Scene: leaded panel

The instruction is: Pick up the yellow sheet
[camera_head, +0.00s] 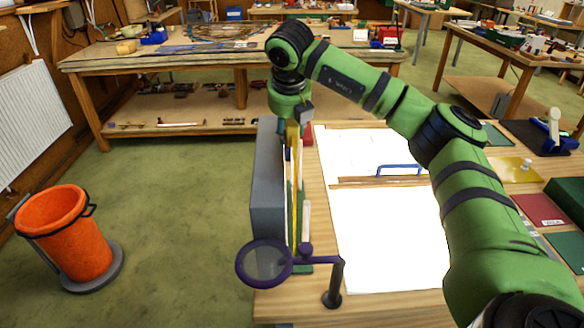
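My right gripper (293,128) points down over the top of a narrow upright rack at the left edge of the table. A thin yellow sheet (296,190) stands there on edge, seen almost edge-on, among green and white sheets. The gripper is at its upper end, and I cannot tell whether the fingers are closed on it or only beside it. Another flat yellow piece (508,168) lies on the table at the right, with a small pale knob on it. My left gripper is not in view.
A grey panel (267,185) stands left of the upright sheets. A purple-framed magnifier (265,263) on a stand is in front of them. A white board (385,235) with a wooden bar and blue handle covers the table's middle. An orange bin (68,235) stands on the floor at left.

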